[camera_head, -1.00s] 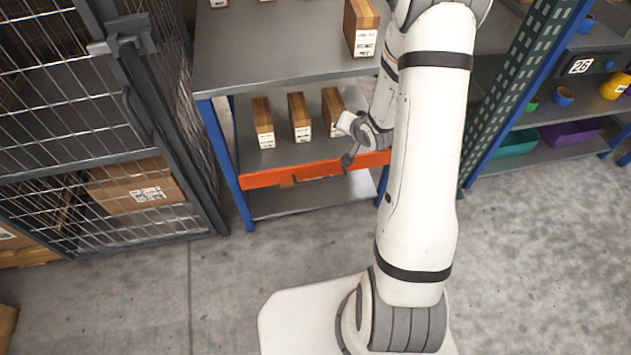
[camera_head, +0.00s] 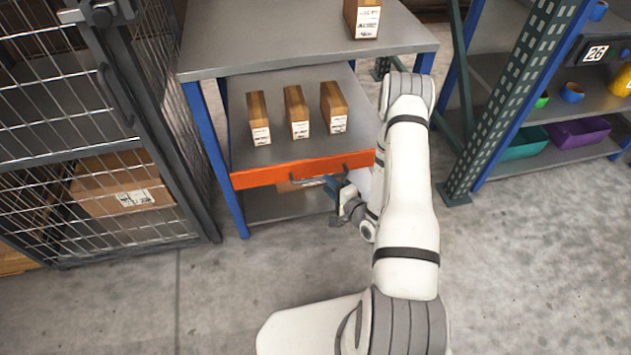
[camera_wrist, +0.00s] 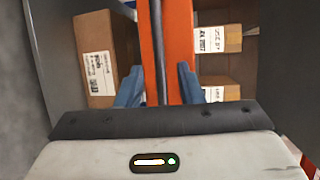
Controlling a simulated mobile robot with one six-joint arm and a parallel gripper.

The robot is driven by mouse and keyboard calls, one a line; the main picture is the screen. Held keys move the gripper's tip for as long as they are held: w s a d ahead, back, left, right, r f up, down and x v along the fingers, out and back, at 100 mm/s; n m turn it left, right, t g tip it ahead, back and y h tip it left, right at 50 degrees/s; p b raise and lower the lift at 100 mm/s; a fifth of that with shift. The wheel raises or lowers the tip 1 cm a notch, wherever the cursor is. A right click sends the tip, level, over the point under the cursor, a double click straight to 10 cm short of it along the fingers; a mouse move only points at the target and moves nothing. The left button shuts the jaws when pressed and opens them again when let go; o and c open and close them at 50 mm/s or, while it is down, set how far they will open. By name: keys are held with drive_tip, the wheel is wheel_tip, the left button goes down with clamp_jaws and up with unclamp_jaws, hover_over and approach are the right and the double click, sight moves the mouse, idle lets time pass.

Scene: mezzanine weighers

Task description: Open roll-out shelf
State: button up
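The roll-out shelf has an orange front (camera_head: 265,174) between the blue legs of a grey bench and carries three boxes. A grey bar handle (camera_head: 325,179) runs along the front, partly hidden by my gripper. My gripper (camera_head: 335,188) is close in front of the handle's right part. In the wrist view, its blue fingers (camera_wrist: 158,87) are apart, one on each side of the dark handle bar (camera_wrist: 156,50), with the orange front (camera_wrist: 178,45) behind. I see clear gaps between bar and fingers. The shelf front looks about level with the bench legs.
A wire-mesh cage (camera_head: 60,150) stands close on the left. A green perforated upright (camera_head: 500,110) and a rack with bins stand on the right. A box (camera_head: 363,18) sits on the bench top (camera_head: 270,45). The concrete floor (camera_head: 240,285) in front is clear.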

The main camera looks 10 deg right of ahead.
drive_tip(key=x, duration=0.5)
drive_tip(key=shift+b, duration=0.4)
clamp_jaws()
